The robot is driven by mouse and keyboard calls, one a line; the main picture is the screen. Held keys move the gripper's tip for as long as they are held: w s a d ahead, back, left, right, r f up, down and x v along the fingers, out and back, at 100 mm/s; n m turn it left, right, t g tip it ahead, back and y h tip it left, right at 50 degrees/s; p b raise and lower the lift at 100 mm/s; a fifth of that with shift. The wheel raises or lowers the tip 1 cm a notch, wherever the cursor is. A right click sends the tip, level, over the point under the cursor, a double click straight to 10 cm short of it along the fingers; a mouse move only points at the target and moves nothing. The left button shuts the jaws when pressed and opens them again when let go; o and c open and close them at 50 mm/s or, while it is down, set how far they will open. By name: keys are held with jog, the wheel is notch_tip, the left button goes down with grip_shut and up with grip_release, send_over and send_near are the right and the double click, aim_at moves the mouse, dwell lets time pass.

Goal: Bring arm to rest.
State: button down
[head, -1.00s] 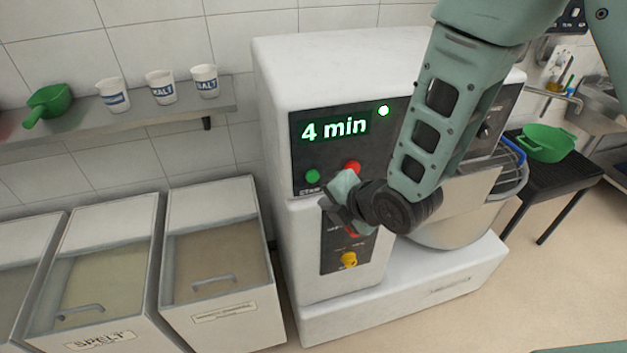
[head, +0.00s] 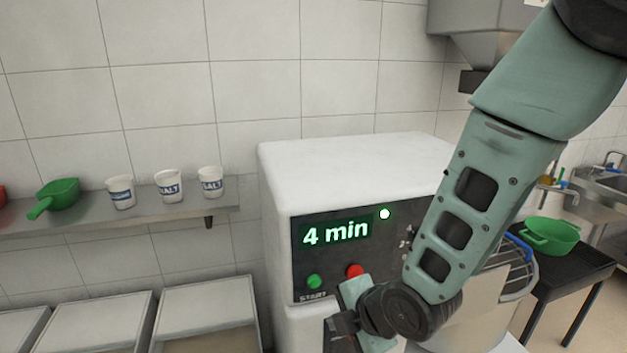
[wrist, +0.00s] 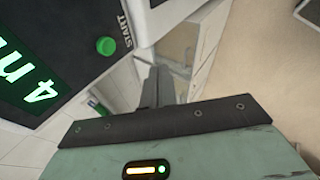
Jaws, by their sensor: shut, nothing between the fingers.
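My gripper (head: 343,322) is in front of the white mixer's control panel, low and just below the red button, in the head view. Its fingers are shut with nothing held; they also show in the wrist view (wrist: 158,85). My arm slants down from the upper right across the right part of the mixer. The mixer (head: 345,158) has a black panel with a green lit display (head: 336,231) reading "4 min" and a bright white lamp. A green START button (head: 314,282) and a red button (head: 355,271) sit under it. The wrist view shows the green button (wrist: 106,46) beside the fingers.
A wall shelf (head: 150,218) at left holds several white cups and a green scoop (head: 58,195). Lidded bins (head: 205,306) stand below it. A green bowl (head: 551,235) rests on a dark table at right, near a sink. Wall space above the shelf is clear.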

jog(key=s+d+r+m+g+h+b, duration=0.2)
jog(key=s+d+m, duration=0.3)
jog(key=s+m, duration=0.3)
jog(key=s+d+r+m+g+h+b, duration=0.2)
jog(key=s+d+r+m+g, duration=0.1)
jog(key=s+m, duration=0.5)
jog(key=s+d+g, duration=0.1)
jog(key=s, duration=0.2)
jog(key=shift+s+d+r+h+b, duration=0.15)
jog(key=shift+s+d+h+b, duration=0.15)
jog(key=shift+d, duration=0.05)
dwell(5.8)
